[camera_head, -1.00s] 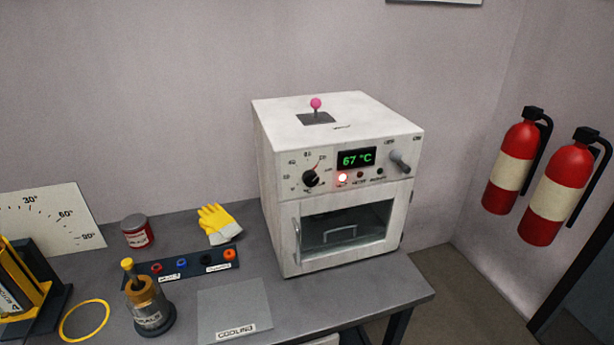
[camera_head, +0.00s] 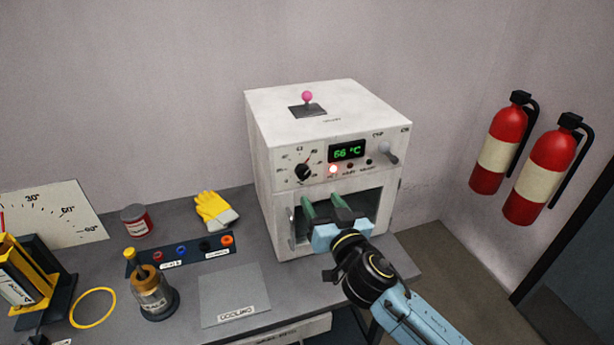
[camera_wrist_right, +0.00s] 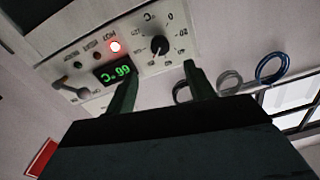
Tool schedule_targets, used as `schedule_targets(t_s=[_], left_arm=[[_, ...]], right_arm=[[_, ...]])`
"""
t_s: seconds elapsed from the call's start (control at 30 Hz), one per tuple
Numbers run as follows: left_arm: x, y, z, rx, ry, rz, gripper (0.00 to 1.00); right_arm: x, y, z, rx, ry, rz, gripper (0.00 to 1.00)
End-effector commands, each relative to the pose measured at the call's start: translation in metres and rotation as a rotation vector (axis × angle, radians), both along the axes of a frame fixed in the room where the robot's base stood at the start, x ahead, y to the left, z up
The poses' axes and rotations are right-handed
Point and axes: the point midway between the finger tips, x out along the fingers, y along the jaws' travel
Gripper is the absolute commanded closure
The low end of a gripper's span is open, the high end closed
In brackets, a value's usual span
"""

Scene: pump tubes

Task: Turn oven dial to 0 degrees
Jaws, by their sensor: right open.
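The white oven (camera_head: 345,112) stands on the grey bench. Its black dial (camera_head: 303,171) is on the left of the front panel, beside a green display (camera_head: 347,152) reading 66 °C. In the right wrist view the dial (camera_wrist_right: 159,45) shows upside down, with its pointer away from the 0 mark. My right gripper (camera_head: 325,205) is open in front of the oven door, below and to the right of the dial. Its two fingers also show in the right wrist view (camera_wrist_right: 158,88), apart and empty, with the dial beyond them. My left gripper is not in view.
A lit red lamp (camera_head: 333,169) and a grey lever (camera_head: 388,152) are on the oven panel. A yellow glove (camera_head: 213,210), a brass-topped bottle (camera_head: 150,290) and a cooling plate (camera_head: 234,293) are on the bench, left of the oven. Fire extinguishers (camera_head: 545,178) hang at right.

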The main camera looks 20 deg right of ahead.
Motion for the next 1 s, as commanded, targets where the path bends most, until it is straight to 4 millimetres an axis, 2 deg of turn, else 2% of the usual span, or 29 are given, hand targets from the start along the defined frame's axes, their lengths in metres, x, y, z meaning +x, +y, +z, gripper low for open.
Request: schedule_targets(t_s=[0.03, 0.3, 0.5, 0.7, 1.0], left_arm=[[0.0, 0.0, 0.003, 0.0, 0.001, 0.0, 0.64], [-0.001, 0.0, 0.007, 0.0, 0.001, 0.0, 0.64], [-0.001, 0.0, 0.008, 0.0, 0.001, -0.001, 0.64], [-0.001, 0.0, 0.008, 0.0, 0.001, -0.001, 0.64], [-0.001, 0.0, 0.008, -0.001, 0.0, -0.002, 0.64]], right_arm=[[0.012, 0.001, 0.002, -0.001, -0.002, 0.0, 0.46], [0.06, 0.004, 0.001, 0.0, 0.0, -0.001, 0.46], [0.085, 0.005, 0.0, 0.0, 0.0, -0.001, 0.46], [0.096, 0.006, 0.0, 0.001, 0.001, 0.0, 0.46], [0.097, 0.006, 0.0, 0.001, 0.002, 0.001, 0.46]])
